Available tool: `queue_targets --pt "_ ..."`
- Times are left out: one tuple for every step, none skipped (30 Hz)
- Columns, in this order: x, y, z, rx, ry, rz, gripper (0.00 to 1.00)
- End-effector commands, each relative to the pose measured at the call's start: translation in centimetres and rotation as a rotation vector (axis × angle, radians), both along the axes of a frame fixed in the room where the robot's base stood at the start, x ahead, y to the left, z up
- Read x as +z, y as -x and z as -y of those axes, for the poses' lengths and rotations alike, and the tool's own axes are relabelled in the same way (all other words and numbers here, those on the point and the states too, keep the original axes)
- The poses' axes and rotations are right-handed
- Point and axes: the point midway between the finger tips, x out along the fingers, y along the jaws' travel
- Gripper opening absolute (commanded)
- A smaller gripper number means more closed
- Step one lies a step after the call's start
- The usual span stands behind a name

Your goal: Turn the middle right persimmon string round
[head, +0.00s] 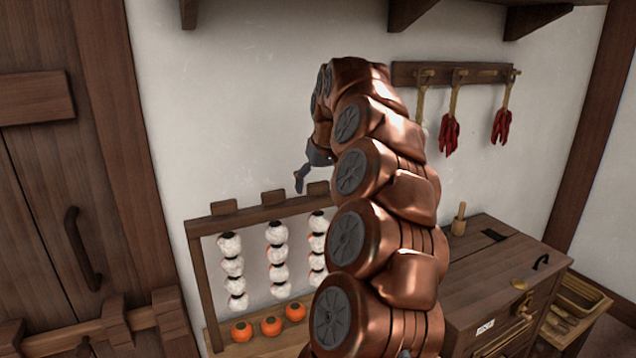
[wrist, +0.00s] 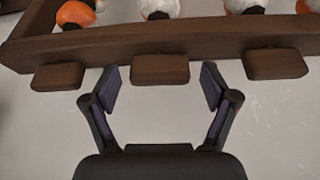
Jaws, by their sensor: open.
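A wooden rack (head: 262,213) stands by the wall, with pale persimmon strings under its beam. The left string (head: 232,271), another string (head: 277,258) and a third string (head: 317,247) show; my arm hides what hangs further right, so I cannot tell which is the middle right one. The beam shows in the wrist view (wrist: 110,45), with three wooden tabs along it. My gripper (wrist: 158,76) is open and empty. In the picture its fingertips lie either side of the middle tab (wrist: 160,69); I cannot tell if they touch. One finger shows in the head view (head: 301,177).
Several orange persimmons (head: 271,326) sit on the rack's base. A wooden chest (head: 490,262) stands right of my arm. Red chilli bunches (head: 449,135) hang from a peg rail (head: 480,73). A wooden door (head: 60,190) is at the left.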

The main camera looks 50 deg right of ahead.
Motion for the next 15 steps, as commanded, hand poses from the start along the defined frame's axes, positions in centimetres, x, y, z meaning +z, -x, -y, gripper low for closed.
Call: queue_targets --pt "0.0 0.0 0.0 0.0 0.0 0.0 0.85" --pt "0.0 0.0 0.0 0.0 0.0 0.0 0.85" --pt "-0.01 0.0 0.0 0.0 0.0 0.0 0.84" --pt "-0.01 0.0 -0.01 0.0 0.0 0.0 0.81" --pt "-0.01 0.0 -0.01 0.0 0.0 0.0 0.78" --pt "0.0 0.0 -0.01 0.0 0.0 0.0 0.74" --pt "0.0 0.0 -0.01 0.0 0.0 0.0 0.71" --pt "-0.01 0.0 -0.01 0.0 0.0 -0.001 0.68" --pt "-0.01 0.0 -0.01 0.0 0.0 -0.001 0.64" --pt "-0.01 0.0 -0.01 0.0 0.0 -0.001 0.6" --pt "-0.01 0.0 -0.01 0.0 0.0 -0.001 0.57" --pt "-0.01 0.0 -0.01 0.0 0.0 -0.001 0.53" --pt "-0.01 0.0 -0.02 0.0 0.0 -0.001 0.5" --pt "-0.01 0.0 -0.02 0.0 -0.001 -0.001 0.47" --pt "-0.03 0.0 -0.02 0.0 -0.001 -0.001 0.43"
